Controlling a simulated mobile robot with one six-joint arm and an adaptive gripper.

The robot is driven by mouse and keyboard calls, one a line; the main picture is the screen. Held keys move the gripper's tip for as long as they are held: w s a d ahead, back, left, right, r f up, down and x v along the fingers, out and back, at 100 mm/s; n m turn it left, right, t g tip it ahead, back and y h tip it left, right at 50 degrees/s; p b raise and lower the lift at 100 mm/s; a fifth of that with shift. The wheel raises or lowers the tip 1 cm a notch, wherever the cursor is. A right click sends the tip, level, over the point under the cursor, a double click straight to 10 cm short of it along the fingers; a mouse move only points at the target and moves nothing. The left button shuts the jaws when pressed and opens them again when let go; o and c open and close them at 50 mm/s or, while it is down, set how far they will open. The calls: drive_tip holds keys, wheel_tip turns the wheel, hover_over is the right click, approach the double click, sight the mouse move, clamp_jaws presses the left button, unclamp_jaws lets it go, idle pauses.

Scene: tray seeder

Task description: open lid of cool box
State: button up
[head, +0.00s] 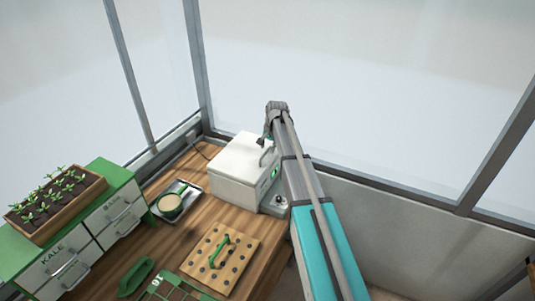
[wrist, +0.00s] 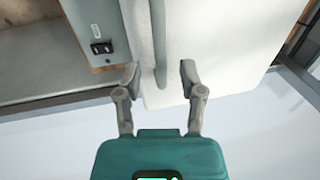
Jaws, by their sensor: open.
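The white cool box (head: 238,163) stands at the back corner of the bench in the head view, with its lid down. A grey lid handle (head: 267,157) curves up at its right front edge. My gripper (head: 263,140) is above that edge, beside the handle. In the wrist view my gripper (wrist: 159,70) is open and empty, and the grey handle bar (wrist: 158,40) runs between its two fingers in the picture. Whether the fingers are deep enough to surround it, I cannot tell. The white lid (wrist: 215,50) shows to the right of the bar.
A metal tray (head: 188,200) with a bowl lies left of the box. A wooden board with holes (head: 242,262) and a green handle lies in front. Green drawers (head: 118,215) and a seedling box stand at the left. Glass walls with grey frames (head: 197,60) close off the back.

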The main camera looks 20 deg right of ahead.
drive_tip(key=shift+a+f+b, duration=0.1)
drive_tip(key=shift+f+b, duration=0.3)
drive_tip(key=shift+f, duration=0.2)
drive_tip(key=shift+w, duration=0.1)
clamp_jaws()
